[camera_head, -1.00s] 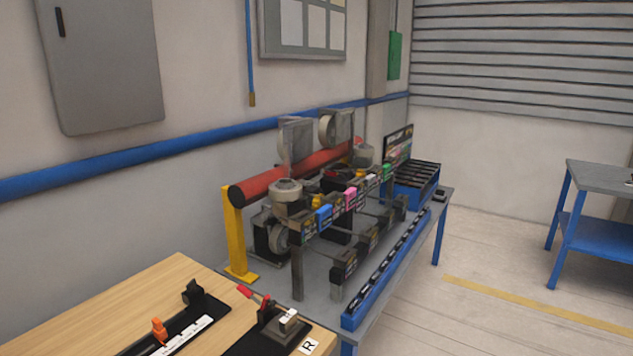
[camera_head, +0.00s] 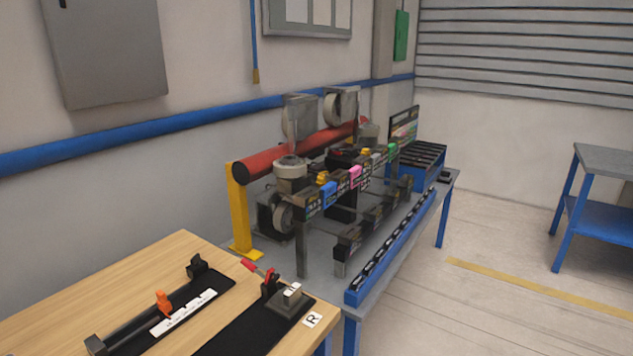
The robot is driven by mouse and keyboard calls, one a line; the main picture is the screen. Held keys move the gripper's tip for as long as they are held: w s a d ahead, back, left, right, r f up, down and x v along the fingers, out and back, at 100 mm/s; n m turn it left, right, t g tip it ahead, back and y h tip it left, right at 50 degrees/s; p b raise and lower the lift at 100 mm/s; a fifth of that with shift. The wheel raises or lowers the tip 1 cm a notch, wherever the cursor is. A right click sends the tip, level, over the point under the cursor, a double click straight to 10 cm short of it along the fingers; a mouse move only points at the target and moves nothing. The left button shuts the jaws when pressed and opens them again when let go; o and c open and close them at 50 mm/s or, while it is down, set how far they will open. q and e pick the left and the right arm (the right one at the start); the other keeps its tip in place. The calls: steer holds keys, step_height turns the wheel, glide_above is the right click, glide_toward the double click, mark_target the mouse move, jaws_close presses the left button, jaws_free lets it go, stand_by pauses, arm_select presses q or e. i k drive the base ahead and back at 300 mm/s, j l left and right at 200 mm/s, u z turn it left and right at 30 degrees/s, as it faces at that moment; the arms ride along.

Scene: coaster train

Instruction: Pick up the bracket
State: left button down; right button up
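I cannot tell for sure which thing is the bracket. On the wooden table (camera_head: 60,318) at lower left, a black fixture (camera_head: 163,314) holds a rail with an orange piece (camera_head: 163,303) and a white labelled strip (camera_head: 184,312). To its right, a black base plate (camera_head: 240,332) carries a grey block with a white top (camera_head: 291,299) and a red-handled clamp (camera_head: 268,280). Neither of my grippers is in view.
A grey table with blue legs (camera_head: 440,225) bears a machine with coloured tags, a red cylinder (camera_head: 295,152) on a yellow post (camera_head: 239,212), and a blue rail (camera_head: 395,245). Another blue-legged table (camera_head: 600,215) stands at right. The floor (camera_head: 480,300) between is clear.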

mark_target(287, 299)
steer(key=i+l, duration=0.35)
steer(key=i+l+u, duration=0.35)
steer(key=l+u, duration=0.15)
steer(key=i+l+u, duration=0.2)
steer(key=l, duration=0.2)
steer(key=l+u, duration=0.25)
steer(key=l, duration=0.1)
